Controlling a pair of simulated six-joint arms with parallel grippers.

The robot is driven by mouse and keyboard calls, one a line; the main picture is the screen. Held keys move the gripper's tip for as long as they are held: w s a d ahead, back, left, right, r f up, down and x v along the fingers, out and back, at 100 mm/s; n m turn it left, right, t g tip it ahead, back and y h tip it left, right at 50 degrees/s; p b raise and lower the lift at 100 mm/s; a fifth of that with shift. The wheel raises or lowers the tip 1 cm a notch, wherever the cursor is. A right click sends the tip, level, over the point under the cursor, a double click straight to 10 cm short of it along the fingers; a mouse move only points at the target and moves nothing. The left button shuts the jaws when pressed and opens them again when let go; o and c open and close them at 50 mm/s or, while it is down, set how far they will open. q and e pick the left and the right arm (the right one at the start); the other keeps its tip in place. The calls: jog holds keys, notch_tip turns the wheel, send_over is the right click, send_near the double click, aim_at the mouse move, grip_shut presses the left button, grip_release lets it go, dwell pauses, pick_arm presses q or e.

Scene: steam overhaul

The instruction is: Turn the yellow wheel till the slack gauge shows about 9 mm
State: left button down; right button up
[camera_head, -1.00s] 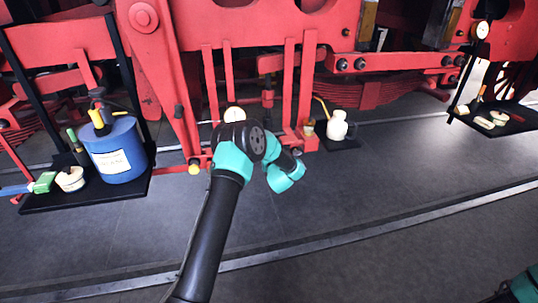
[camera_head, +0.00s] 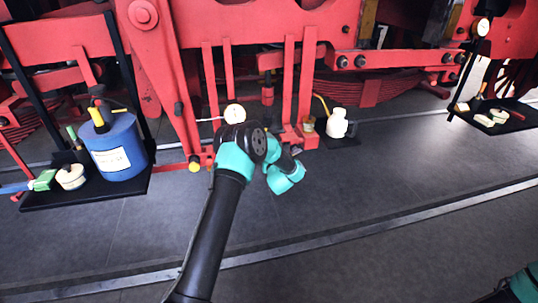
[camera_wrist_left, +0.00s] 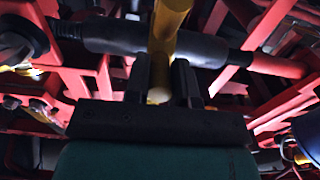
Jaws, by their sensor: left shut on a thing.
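The left gripper (camera_wrist_left: 161,85) is shut on a yellow bar (camera_wrist_left: 169,32) in the left wrist view, which appears to be part of the yellow wheel. The bar crosses in front of a dark cylinder (camera_wrist_left: 120,38) on a red rod. In the head view my left wrist hides the gripper and the wheel. A round white dial (camera_head: 234,113), probably the slack gauge, stands just above my left wrist; its reading is too small to tell. My right gripper is not in view.
A black tray (camera_head: 60,198) at left holds a blue can (camera_head: 118,150) and small items. A white jug (camera_head: 337,123) stands right of my wrist by the red hangers. Another tray (camera_head: 516,124) is at far right. The dark floor in front is clear.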

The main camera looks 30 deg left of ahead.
pick_arm(q)
jog(key=shift+s+d+f, duration=0.1)
jog(key=shift+f, duration=0.2)
jog(key=shift+w+a+f, duration=0.1)
jog(key=shift+w+f, duration=0.05)
jog(key=shift+f, duration=0.4)
jog(key=shift+w+a+f, duration=0.1)
jog(key=shift+f, duration=0.55)
jog(key=shift+w+a+f, duration=0.2)
jog(key=shift+a+f, duration=0.05)
jog(key=shift+f, duration=0.2)
jog(key=c, duration=0.9)
grip_release()
jog(key=shift+w, duration=0.1)
jog(key=shift+r, duration=0.1)
